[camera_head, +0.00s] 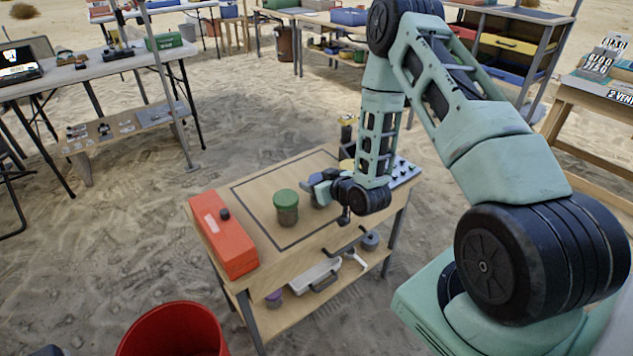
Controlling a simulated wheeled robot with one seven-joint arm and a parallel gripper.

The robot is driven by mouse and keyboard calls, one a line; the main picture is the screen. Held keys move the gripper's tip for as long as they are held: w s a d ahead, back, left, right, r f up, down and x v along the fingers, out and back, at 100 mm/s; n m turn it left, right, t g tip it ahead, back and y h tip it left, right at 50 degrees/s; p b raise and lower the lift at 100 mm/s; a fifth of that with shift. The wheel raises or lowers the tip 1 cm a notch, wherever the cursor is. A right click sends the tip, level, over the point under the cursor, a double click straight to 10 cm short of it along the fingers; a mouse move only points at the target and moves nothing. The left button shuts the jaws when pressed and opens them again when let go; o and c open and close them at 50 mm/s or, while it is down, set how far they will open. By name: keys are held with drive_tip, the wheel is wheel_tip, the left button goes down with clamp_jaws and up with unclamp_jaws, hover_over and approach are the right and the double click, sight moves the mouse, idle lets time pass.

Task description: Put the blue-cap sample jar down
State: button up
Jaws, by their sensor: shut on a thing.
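My gripper (320,181) is low over the wooden worktable and shut on the blue-cap sample jar (318,200). Only a small bluish part of the jar shows, as the gripper and wrist hide most of it. I cannot tell whether its base touches the tabletop. A jar with a green cap (286,206) stands upright just left of my gripper, inside the dark outline on the table (262,189).
An orange-red box (225,240) lies along the table's left edge. A dark-studded panel (402,172) is at the right end. Yellowish items stand behind my wrist. A lower shelf holds a white tray (312,276). A red bin (172,332) stands in front.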

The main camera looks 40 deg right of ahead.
drive_tip(key=shift+f, duration=0.1)
drive_tip(key=o, duration=1.1)
